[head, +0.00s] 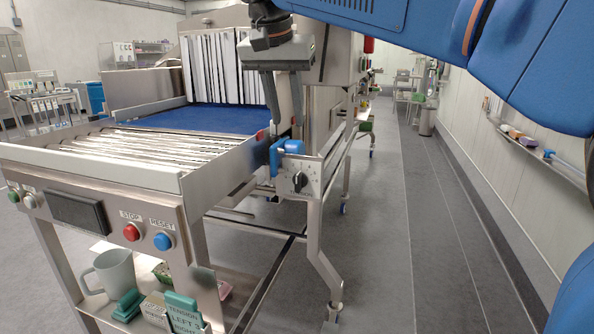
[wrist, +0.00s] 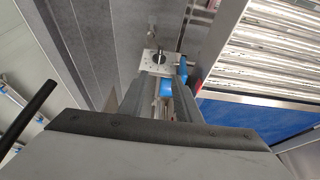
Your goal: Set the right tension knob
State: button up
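The right tension knob (head: 299,181) is a black knob with a light mark on a metal plate at the conveyor's right side. It also shows in the wrist view (wrist: 159,58), just beyond the fingertips. A blue block (head: 290,147) sits above the knob; blue also shows between the fingers in the wrist view (wrist: 167,88). My gripper (head: 284,130) points down over this block, its two fingers apart. In the wrist view my gripper (wrist: 157,85) holds nothing that I can see. A teal card (head: 183,315) reads "TENSION LEFT 2 RIGHT", its lower part cut off.
The roller bed (head: 150,148) and blue belt (head: 205,118) lie left of the knob. The front panel bears a red STOP button (head: 131,232) and a blue RESET button (head: 163,241). A mug (head: 113,272) stands on the shelf below. The aisle floor (head: 400,210) to the right is clear.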

aim_at(298, 174)
jog(key=x, duration=1.7)
jog(key=shift+s, duration=0.15)
jog(key=c, duration=0.7)
